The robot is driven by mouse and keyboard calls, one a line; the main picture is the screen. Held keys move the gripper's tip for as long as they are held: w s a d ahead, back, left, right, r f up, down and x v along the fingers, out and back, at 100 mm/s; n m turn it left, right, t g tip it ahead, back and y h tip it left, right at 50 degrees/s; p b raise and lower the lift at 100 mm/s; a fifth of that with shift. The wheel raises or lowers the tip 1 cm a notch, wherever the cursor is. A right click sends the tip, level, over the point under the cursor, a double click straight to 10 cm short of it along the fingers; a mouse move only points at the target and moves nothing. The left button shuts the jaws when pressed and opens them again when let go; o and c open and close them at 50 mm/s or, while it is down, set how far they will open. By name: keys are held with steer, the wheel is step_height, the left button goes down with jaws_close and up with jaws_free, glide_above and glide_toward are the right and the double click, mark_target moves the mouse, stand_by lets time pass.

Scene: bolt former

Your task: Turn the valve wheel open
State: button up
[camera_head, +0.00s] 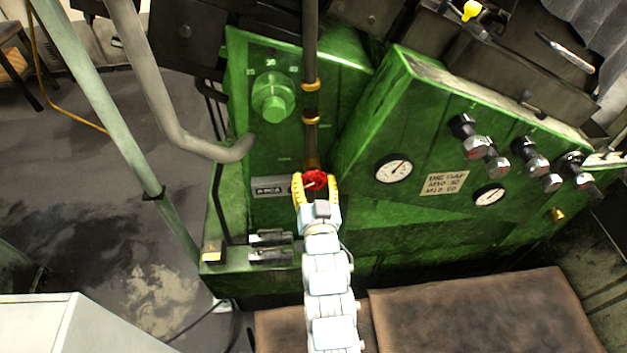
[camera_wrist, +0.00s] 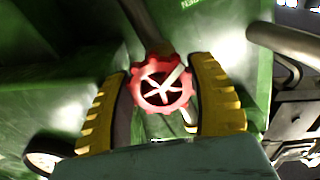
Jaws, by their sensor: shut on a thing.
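The red valve wheel (camera_head: 315,181) sits on a vertical dark pipe (camera_head: 311,135) at the front of the green machine. In the wrist view the wheel (camera_wrist: 160,84) shows its scalloped rim and spokes. My gripper (camera_head: 315,186) is at the wheel, with one yellow-edged finger on each side of it. In the wrist view the fingers of my gripper (camera_wrist: 162,92) flank the wheel at left and right and are closed on its rim. The exact contact points are partly hidden by the fingers.
The green machine carries a round knob (camera_head: 272,98), a gauge (camera_head: 393,168) and several black-and-chrome knobs at right. A thick grey pipe (camera_head: 175,120) bends towards the machine at left. A brown mat (camera_head: 480,315) lies at the front right.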

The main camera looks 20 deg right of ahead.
mark_target(314, 184)
steer(key=shift+r, duration=0.1)
steer(key=o, duration=0.9)
steer(key=shift+a, duration=0.1)
steer(key=shift+s+a, duration=0.1)
steer(key=shift+s, duration=0.4)
steer(key=v, duration=0.3)
steer(key=shift+s, duration=0.2)
steer(key=v, duration=0.3)
steer(key=shift+s+a, duration=0.15)
steer(key=shift+s, duration=0.05)
